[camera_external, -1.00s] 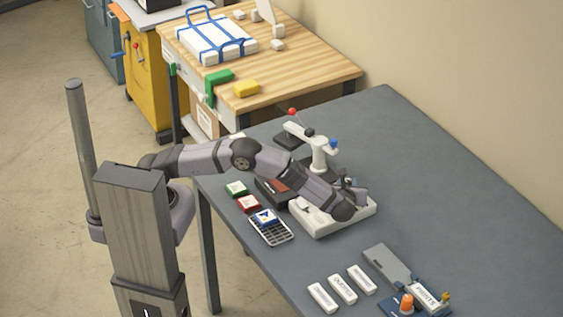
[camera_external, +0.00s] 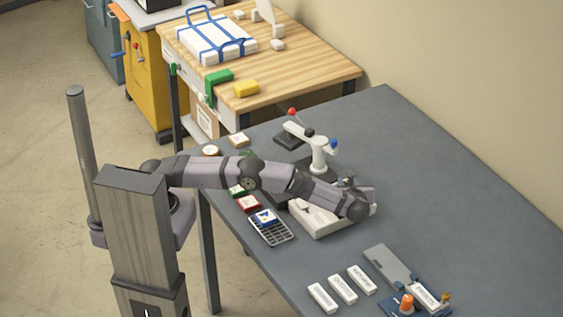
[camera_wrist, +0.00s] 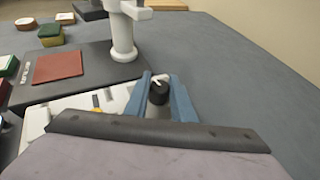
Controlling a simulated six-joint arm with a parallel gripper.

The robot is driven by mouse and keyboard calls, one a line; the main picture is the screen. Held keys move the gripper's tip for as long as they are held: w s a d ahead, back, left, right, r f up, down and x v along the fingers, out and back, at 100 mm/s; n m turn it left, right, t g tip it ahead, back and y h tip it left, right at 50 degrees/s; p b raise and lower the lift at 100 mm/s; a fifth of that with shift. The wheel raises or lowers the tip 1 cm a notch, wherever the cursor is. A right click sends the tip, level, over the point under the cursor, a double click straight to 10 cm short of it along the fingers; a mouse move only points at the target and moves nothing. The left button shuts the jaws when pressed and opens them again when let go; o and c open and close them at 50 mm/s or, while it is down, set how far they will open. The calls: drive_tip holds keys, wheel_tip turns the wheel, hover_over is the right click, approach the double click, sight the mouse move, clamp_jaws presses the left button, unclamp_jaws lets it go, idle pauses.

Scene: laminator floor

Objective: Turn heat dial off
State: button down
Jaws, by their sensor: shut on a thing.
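The heat dial (camera_wrist: 159,92) is a black knob with a white pointer. In the wrist view it sits between the two blue fingers of my gripper (camera_wrist: 160,90), which is shut on it. The dial belongs to a white device (camera_wrist: 38,118) under my gripper. In the external view the white device (camera_external: 318,226) lies on the grey table, partly covered by my arm. There my gripper (camera_external: 350,184) is at the device's far right end, and the dial itself is hidden.
A white stand (camera_external: 319,152) with red and blue knobs rises just behind the device. A calculator (camera_external: 271,229) and small colored blocks lie to the left. White labelled bars (camera_external: 342,289) and a blue fixture (camera_external: 400,306) are in front. The table's right side is clear.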

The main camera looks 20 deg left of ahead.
sight(347, 184)
drive_tip(key=c, duration=1.5)
unclamp_jaws()
drive_tip(key=b+v, duration=0.1)
drive_tip(key=v, duration=0.4)
drive_tip(key=shift+s+f, duration=0.1)
drive_tip(key=shift+s+d+r+p, duration=0.25)
drive_tip(key=shift+s+r+p, duration=0.05)
drive_tip(key=shift+p, duration=0.1)
drive_tip(key=shift+s+r+p, duration=0.2)
drive_tip(key=shift+s+p, duration=0.3)
drive_tip(key=shift+s, duration=0.05)
drive_tip(key=shift+s, duration=0.1)
